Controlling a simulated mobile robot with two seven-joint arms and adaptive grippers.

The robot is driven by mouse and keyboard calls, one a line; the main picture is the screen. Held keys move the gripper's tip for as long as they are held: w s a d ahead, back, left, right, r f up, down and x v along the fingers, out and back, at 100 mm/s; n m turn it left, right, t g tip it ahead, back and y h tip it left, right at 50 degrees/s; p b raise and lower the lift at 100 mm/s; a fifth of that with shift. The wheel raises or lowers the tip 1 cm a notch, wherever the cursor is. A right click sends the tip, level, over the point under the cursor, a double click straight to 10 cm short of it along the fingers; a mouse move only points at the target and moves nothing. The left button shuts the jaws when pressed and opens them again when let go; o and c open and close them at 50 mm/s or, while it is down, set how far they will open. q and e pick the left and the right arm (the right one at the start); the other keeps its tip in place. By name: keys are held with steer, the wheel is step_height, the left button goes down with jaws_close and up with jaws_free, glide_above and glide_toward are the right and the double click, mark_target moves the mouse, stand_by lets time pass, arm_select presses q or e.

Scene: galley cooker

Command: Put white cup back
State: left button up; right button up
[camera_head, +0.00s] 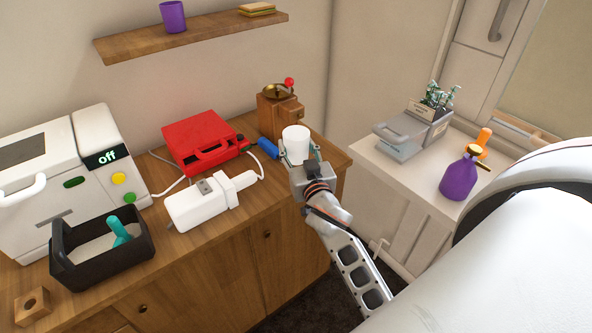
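The white cup (296,142) is upright near the right end of the wooden counter, in front of the wooden grinder. My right gripper (297,158) reaches it from the front, with its fingers on either side of the cup's lower part, and looks shut on it. The fingers partly hide the cup's base, so I cannot tell whether it touches the counter or is held above it. My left gripper is not in view.
A wall shelf (200,34) holds a purple cup (173,16) and a sandwich. On the counter (222,243) are a grinder (279,108), red case (203,142), white device (200,205), black basket (103,262) and white machine (40,160). A purple spray bottle (459,178) stands at right.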

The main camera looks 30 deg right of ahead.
step_height(320, 180, down, 6)
steer(key=shift+f+b, duration=0.25)
steer(key=shift+b, duration=0.8)
steer(key=shift+f, duration=0.25)
steer(key=shift+f, duration=0.15)
steer(key=o, duration=1.2)
steer(key=shift+o, duration=0.2)
